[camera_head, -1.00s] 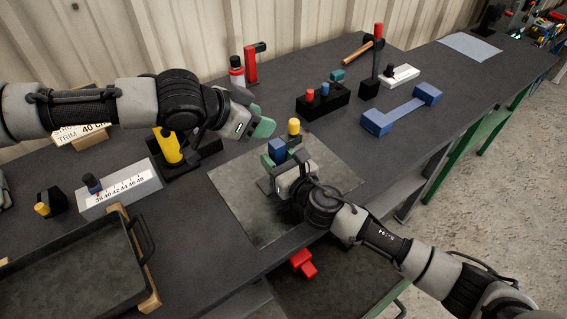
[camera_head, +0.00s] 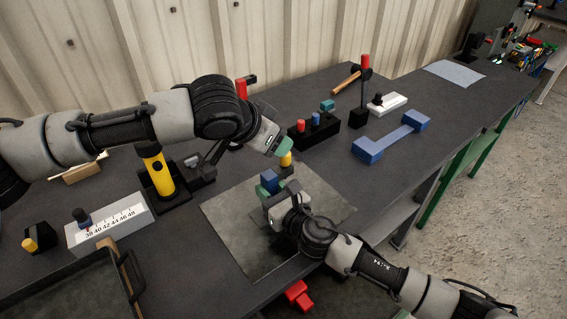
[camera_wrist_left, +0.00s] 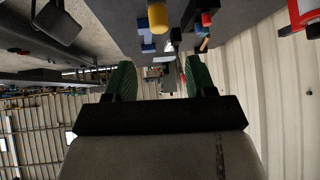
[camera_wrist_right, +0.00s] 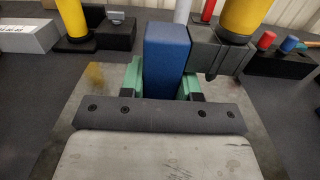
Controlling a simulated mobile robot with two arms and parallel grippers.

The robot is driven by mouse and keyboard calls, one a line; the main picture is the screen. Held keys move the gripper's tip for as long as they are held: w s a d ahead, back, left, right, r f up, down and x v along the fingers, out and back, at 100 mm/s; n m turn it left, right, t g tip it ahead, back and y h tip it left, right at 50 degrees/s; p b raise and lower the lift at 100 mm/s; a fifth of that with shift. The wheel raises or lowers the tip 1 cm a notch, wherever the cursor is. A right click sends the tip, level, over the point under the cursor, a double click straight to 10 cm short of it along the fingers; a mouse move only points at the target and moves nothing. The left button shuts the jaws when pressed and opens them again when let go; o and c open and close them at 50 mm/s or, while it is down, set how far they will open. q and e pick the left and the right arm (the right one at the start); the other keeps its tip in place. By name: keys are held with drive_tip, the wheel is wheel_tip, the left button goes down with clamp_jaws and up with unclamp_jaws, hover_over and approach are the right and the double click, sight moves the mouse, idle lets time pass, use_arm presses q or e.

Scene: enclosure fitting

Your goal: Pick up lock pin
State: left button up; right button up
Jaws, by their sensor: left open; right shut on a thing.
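Which pin is the lock pin is not clear. A yellow-topped pin (camera_head: 286,159) stands upright by the grey fixture (camera_wrist_right: 220,50) on the mat. It shows large in the right wrist view (camera_wrist_right: 243,17) and at the top of the left wrist view (camera_wrist_left: 157,17). My left gripper (camera_head: 279,143) is open and empty, just above and beside the yellow top; its fingers (camera_wrist_left: 158,80) point past it. My right gripper (camera_head: 272,190) is shut on a blue block (camera_wrist_right: 167,55), also seen in the head view (camera_head: 269,178). A black block (camera_head: 320,135) holds a red and a blue pin.
A yellow cylinder (camera_head: 157,172), a scaled grey block (camera_head: 110,225) and a dark tray (camera_head: 80,290) are left. The grey mat (camera_head: 240,240) has bare room.

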sight(285, 166)
use_arm(q)
wheel_tip(285, 166, up, 4)
drive_tip(key=d+n+g+y, duration=0.1)
drive_tip(key=n+g+y, duration=0.1)
drive_tip(key=n+y, duration=0.3)
drive_tip(key=shift+n+h, duration=0.3)
drive_tip(key=shift+n, duration=0.1)
drive_tip(key=shift+s+d+x, duration=0.1)
drive_tip(key=shift+s+x, duration=0.05)
drive_tip(key=shift+x, duration=1.75)
drive_tip(key=shift+s+d+x, duration=0.1)
drive_tip(key=shift+x, duration=1.85)
drive_tip(key=shift+s+x, duration=0.15)
drive_tip(key=shift+x, duration=1.75)
drive_tip(key=shift+f, duration=0.15)
drive_tip(key=c, duration=1)
